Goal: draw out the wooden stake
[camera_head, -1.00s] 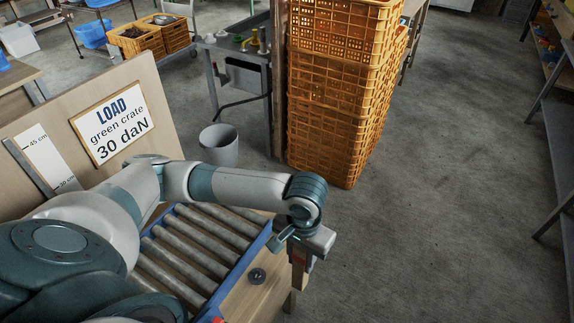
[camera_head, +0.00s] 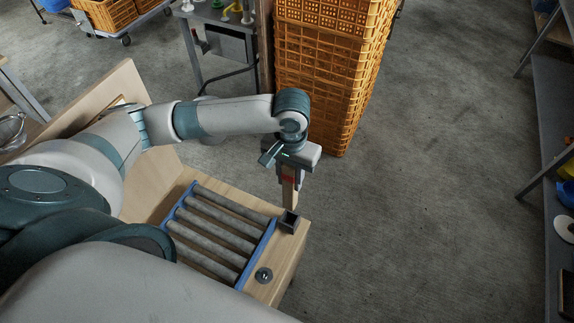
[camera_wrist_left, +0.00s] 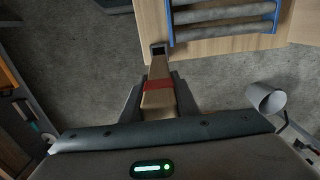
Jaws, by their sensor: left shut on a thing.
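The wooden stake (camera_head: 289,194) stands roughly upright below my left gripper (camera_head: 288,174), at the bench's far right corner. My left gripper is shut on it. In the left wrist view the stake (camera_wrist_left: 158,100) runs out between the fingers (camera_wrist_left: 158,98), with a red band around it. A dark square socket (camera_head: 289,222) is fixed at the bench corner. It also shows in the left wrist view (camera_wrist_left: 158,47), just beyond the stake's narrow end. I cannot tell whether the tip is still inside it. My right gripper is not in view.
The wooden bench (camera_head: 283,262) carries grey rollers (camera_head: 215,232) in a blue frame and a small dark round knob (camera_head: 263,275). A tall stack of orange crates (camera_head: 325,90) stands behind the gripper. Open floor lies to the right, with shelving (camera_head: 550,200) beyond.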

